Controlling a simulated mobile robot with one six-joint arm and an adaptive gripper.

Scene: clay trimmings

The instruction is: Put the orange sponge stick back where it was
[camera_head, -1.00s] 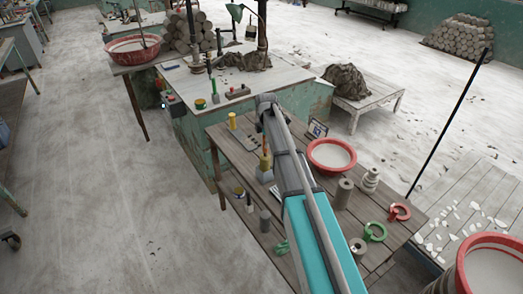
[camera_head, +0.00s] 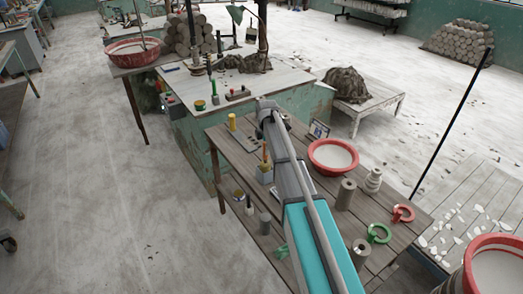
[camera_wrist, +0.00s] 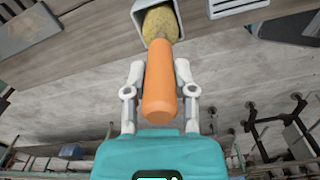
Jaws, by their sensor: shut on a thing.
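The orange sponge stick (camera_wrist: 160,85) has a thick orange handle and a yellow sponge head. In the wrist view my gripper (camera_wrist: 158,72) is shut on its handle, one finger on each side. The sponge head lies at the mouth of a grey square holder (camera_wrist: 139,14) and overlaps its inside; I cannot tell how deep it sits. In the head view the stick (camera_head: 265,153) shows upright over the holder (camera_head: 264,176) on the wooden table, just left of my arm. My gripper's fingers are hidden there.
The wooden table (camera_head: 310,190) also bears a red basin (camera_head: 333,155), a grey cylinder (camera_head: 345,194), green (camera_head: 379,233) and red (camera_head: 403,213) ring-shaped tools and a yellow-topped item (camera_head: 232,122). A lower shelf holds a few small things. A green cabinet (camera_head: 200,145) stands behind.

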